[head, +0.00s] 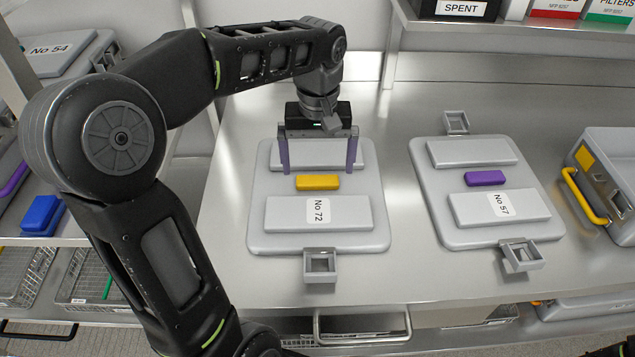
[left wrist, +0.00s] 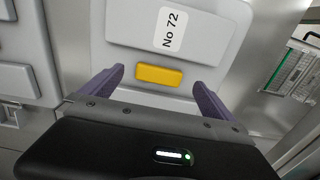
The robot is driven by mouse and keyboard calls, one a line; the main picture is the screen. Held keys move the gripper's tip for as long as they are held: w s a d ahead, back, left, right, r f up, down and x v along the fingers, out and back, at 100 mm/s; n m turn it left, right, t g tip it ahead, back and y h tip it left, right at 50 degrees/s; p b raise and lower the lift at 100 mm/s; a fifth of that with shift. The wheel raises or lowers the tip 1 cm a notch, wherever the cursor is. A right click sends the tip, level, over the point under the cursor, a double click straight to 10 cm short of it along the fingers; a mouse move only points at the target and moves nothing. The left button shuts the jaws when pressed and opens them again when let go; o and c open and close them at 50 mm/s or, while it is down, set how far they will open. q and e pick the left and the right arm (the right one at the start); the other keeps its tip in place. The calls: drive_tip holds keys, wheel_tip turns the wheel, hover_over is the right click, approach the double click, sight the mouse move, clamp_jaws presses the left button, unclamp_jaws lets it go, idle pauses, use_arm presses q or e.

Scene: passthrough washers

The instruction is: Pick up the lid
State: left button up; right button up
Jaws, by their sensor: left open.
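A grey lid labelled No 72 (head: 318,234) lies flat on the steel table, with a yellow handle block (head: 317,182) at its middle. A second grey lid labelled No 57 (head: 465,239), with a purple block (head: 485,178), lies to its right. My left gripper (head: 318,170) is open above the far part of the No 72 lid, its purple fingers pointing down and spread wider than the yellow block. In the left wrist view the yellow block (left wrist: 159,75) shows between the fingertips, apart from both. My right gripper is not in view.
A grey case with a yellow handle (head: 586,197) stands at the table's right. A shelf (head: 520,28) with boxes overhangs the back right. At the left, a rack holds a blue block (head: 42,215) and wire baskets (head: 95,273).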

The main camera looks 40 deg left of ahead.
sight(318, 185)
use_arm(q)
drive_tip(key=shift+s+f, duration=0.1)
drive_tip(key=shift+f, duration=2.5)
drive_tip(key=shift+c, duration=0.2)
drive_tip(key=shift+p, duration=0.3)
drive_tip(key=c, duration=2)
